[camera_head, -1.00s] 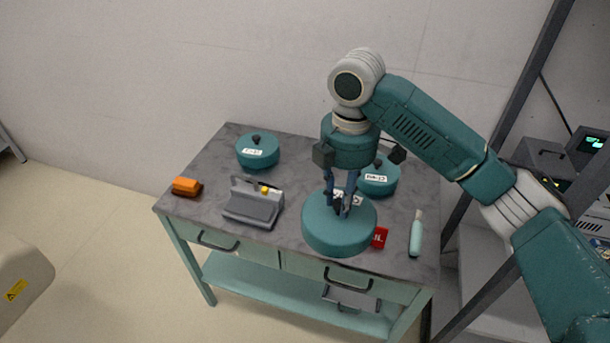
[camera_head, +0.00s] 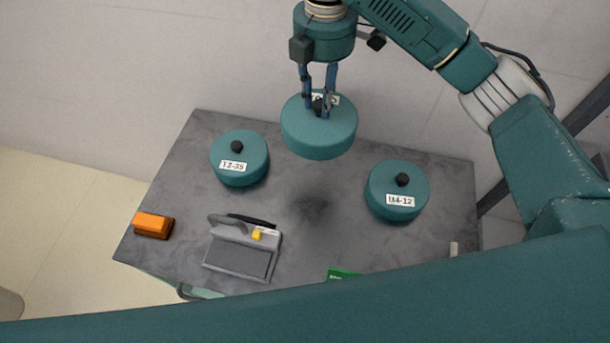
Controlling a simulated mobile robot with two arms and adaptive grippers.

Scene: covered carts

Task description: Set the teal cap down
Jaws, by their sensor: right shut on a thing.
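My right gripper (camera_head: 319,108) is shut on the black knob of a teal cap (camera_head: 318,138), a round drum-like lid with a white label partly hidden by the fingers. The cap hangs level above the grey tabletop (camera_head: 300,180), toward its back. A dark shadow lies on the bare top below and in front of it. Two similar teal caps with black knobs and white labels stand on the table: one on the left (camera_head: 240,162) and one on the right (camera_head: 397,186). My left gripper is not in view.
An orange block (camera_head: 152,225) lies at the left edge. A grey device (camera_head: 240,255) with a handle and a yellow part stands front left. A green object (camera_head: 343,273) and a pale one (camera_head: 453,248) show partly above my teal arm link, which hides the front. The middle is bare.

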